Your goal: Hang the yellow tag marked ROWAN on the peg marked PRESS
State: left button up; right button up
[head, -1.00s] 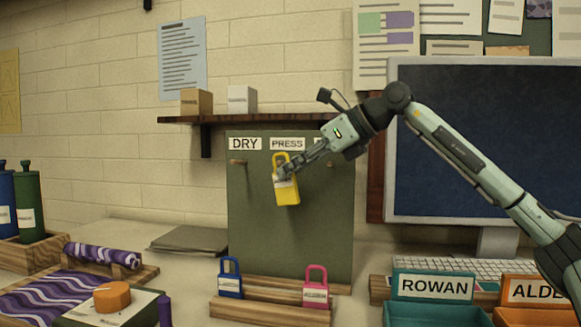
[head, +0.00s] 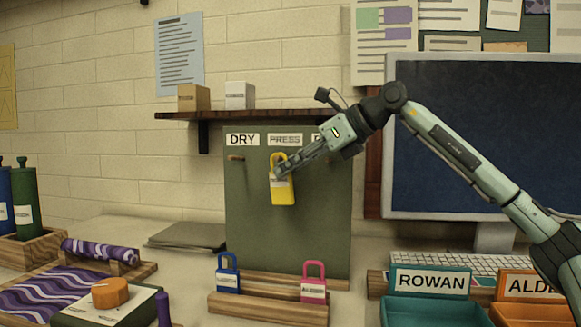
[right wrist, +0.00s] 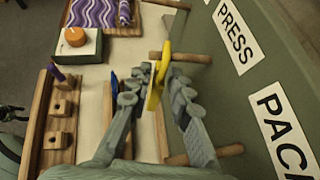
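The yellow tag (head: 283,192) is upright against the green board (head: 250,225), below the PRESS label (head: 285,139). Its white name strip is mostly covered and unreadable. In the right wrist view the tag (right wrist: 154,90) is edge-on, its loop at the PRESS peg (right wrist: 190,57); the loop appears to be around the peg. My right gripper (head: 279,172) is at the tag's upper body. In the right wrist view its fingers (right wrist: 158,75) are apart on both sides of the tag, with a gap to the right finger. My left gripper is out of view.
The DRY peg (head: 236,157) is bare. The PACK peg (right wrist: 215,153) lies on the other side. A blue tag (head: 228,274) and a pink tag (head: 314,283) stand in a wooden rack (head: 260,306) below. A shelf (head: 240,115) juts out above the board.

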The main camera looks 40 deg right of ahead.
jog(key=shift+o, duration=1.1)
jog(key=v, duration=1.2)
